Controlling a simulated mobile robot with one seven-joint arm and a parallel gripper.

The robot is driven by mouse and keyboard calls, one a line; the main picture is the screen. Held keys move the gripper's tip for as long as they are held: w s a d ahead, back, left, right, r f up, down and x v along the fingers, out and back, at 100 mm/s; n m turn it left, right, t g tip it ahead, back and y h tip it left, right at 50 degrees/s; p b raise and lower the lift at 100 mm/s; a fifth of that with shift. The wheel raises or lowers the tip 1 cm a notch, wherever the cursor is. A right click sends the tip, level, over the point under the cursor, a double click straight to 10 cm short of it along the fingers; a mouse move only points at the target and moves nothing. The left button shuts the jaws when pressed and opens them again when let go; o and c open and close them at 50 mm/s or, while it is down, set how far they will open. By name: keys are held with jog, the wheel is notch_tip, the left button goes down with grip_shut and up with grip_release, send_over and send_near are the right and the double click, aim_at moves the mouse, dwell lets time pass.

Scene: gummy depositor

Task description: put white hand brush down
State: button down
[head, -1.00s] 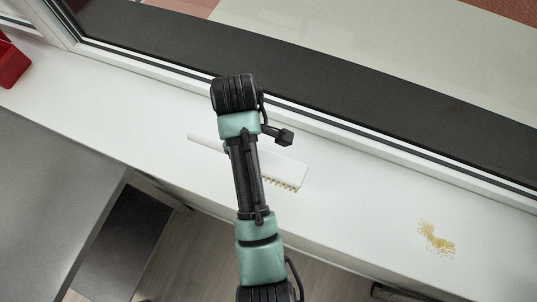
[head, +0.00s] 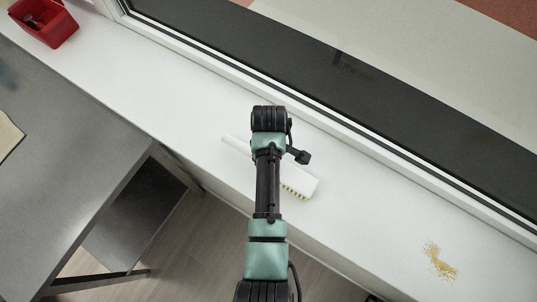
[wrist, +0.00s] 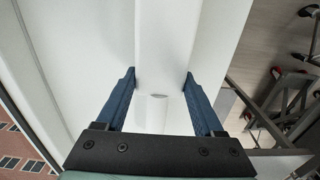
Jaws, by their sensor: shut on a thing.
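The white hand brush (head: 304,183) shows in the head view over the white sill, on both sides of my arm. Its thin handle points up left and its pale yellow bristles show along the lower edge at the right end. My arm hides its middle. In the wrist view my gripper (wrist: 160,80) has its two blue fingers on either side of the white brush (wrist: 153,112), shut on it. The fingers are hidden in the head view. I cannot tell whether the brush touches the sill.
The long white sill (head: 375,215) is mostly clear. Yellow crumbs (head: 439,262) lie on it at the lower right. A red bin (head: 47,22) stands at the upper left. A grey metal table (head: 75,125) is at the left. The window frame runs along the sill's far side.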

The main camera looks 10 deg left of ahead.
grip_release()
notch_tip(320, 180, up, 12)
jog(key=shift+r, duration=0.1)
dwell(0.5)
jog(key=shift+s, duration=0.1)
dwell(0.5)
